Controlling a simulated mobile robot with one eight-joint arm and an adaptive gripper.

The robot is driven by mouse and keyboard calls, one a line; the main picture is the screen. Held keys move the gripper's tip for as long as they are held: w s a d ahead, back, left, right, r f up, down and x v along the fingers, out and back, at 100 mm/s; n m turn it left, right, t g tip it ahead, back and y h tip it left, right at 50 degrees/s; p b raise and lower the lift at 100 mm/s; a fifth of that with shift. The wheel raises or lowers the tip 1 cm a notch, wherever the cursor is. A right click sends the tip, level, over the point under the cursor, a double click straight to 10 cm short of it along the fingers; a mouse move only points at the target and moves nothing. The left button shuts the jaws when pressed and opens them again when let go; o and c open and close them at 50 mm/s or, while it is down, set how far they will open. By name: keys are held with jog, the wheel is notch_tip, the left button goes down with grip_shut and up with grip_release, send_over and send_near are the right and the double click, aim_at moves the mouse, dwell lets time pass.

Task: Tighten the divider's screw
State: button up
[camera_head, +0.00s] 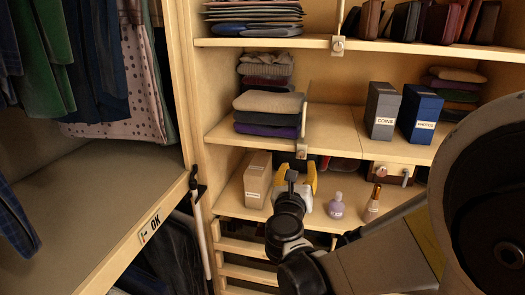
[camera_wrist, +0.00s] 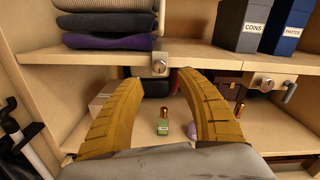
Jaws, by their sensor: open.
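A thin upright divider (camera_head: 303,120) stands on the middle shelf beside the folded clothes, and its edge shows in the wrist view (camera_wrist: 160,18). At its foot, a metal clamp plate on the shelf's front edge carries a round screw (camera_wrist: 159,66); the plate also shows in the head view (camera_head: 302,150). My gripper (camera_wrist: 159,80) is open, with yellow fingers on either side of the screw in the wrist picture. In the head view my gripper (camera_head: 295,178) is just below the clamp. Nothing is between the fingers; contact with the screw cannot be told.
A second fitting with a round knob and lever (camera_wrist: 275,85) is to the right under the shelf. Another divider clamp (camera_head: 338,44) is on the upper shelf. Boxes (camera_head: 382,110) stand right of the divider. A beige box (camera_head: 257,180) and small bottles (camera_head: 336,205) stand below.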

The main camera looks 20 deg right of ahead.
aim_at(301, 156)
jog(key=b+x, duration=0.1)
jog(key=x, duration=0.7)
